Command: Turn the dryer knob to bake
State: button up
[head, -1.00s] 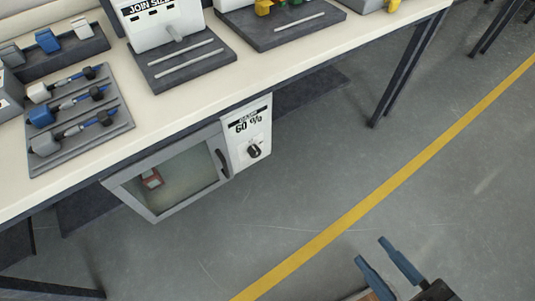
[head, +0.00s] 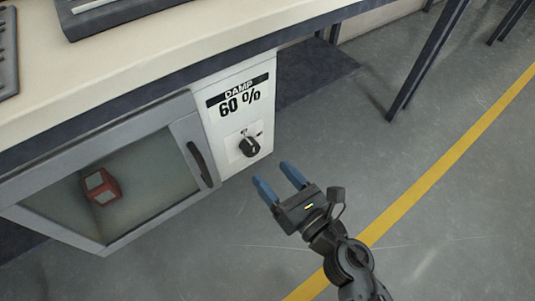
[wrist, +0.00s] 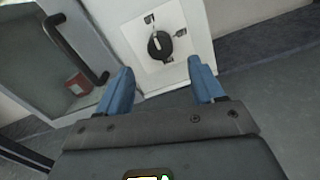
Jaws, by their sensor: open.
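The dryer (head: 183,122) is a cabinet under the bench with a glass door and a white control panel (head: 215,120) on its right. The panel reads "DAMP 60 %". The black knob (head: 249,147) sits low on the panel; it also shows in the wrist view (wrist: 159,45), with small marks around it. Its pointer looks turned toward the upper-left mark in the wrist view. My gripper (head: 279,180) is open and empty, its blue fingers pointing at the panel, just short of and below the knob. In the wrist view the knob lies between and beyond the fingertips (wrist: 160,78).
The dryer door is shut, with a dark handle (head: 199,164) left of the knob. A red block (head: 101,187) is behind the glass. The bench top (head: 150,60) overhangs above. A bench leg (head: 428,62) stands to the right. The floor around my arm is clear.

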aim_at(254, 152)
jog(key=shift+x, duration=3.85)
jog(key=c, duration=1.1)
jog(key=shift+o, duration=0.2)
